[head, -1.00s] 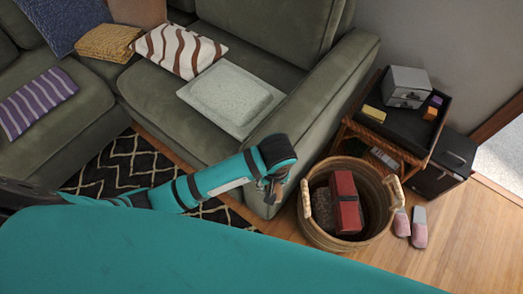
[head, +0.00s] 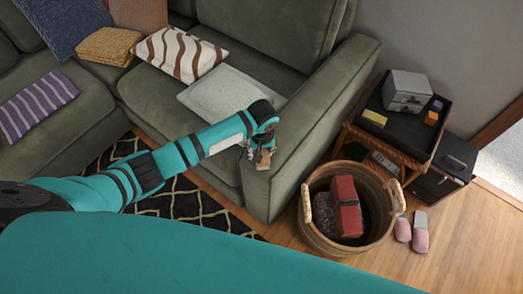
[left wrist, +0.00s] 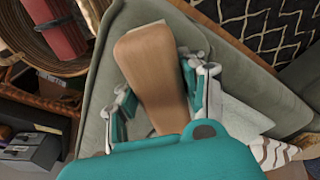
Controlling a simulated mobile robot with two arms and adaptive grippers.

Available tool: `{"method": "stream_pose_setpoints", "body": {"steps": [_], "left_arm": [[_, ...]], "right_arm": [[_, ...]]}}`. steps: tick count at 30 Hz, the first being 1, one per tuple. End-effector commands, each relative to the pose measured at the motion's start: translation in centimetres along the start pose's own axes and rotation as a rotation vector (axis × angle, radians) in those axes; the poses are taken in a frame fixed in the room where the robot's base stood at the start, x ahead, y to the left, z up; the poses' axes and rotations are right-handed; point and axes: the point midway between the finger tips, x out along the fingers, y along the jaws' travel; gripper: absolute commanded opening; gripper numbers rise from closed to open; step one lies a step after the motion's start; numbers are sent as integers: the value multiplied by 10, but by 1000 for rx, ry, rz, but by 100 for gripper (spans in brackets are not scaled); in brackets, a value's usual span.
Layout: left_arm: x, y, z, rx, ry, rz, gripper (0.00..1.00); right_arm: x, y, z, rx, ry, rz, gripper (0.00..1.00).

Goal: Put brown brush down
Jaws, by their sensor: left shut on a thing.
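The brown brush (left wrist: 152,65) is a wide, smooth, tan-brown block in the left wrist view, held between my gripper's two fingers. In the head view it is a small brown shape (head: 263,160) at the end of my left arm. My left gripper (head: 261,150) is shut on it and appears in front of the sofa's near armrest end. The brush's far face is hidden. I cannot tell whether the brush touches the armrest. My right gripper is not in view.
A wicker basket (head: 318,236) holding a red box (head: 346,205) stands right of the green sofa (head: 325,105). Beyond it is a small table with a black tray (head: 413,139). Pink slippers (head: 419,234) lie on the floor. A pale slab (head: 205,97) lies on the seat.

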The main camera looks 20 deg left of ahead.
Motion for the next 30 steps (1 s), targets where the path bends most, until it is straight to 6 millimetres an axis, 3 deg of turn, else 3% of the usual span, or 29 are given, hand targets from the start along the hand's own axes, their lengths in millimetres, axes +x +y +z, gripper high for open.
{"method": "stream_pose_setpoints", "body": {"steps": [10,11,16,25,30], "left_arm": [[3,1,1,0,0,1,11],[4,0,1,0,-1,1,43],[3,0,1,0,0,1,65],[1,0,0,0,1,1,65],[-20,1,0,0,2,4,65]], "right_arm": [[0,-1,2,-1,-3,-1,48],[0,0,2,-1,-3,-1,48],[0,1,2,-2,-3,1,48],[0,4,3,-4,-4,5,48],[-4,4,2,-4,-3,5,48]]}}
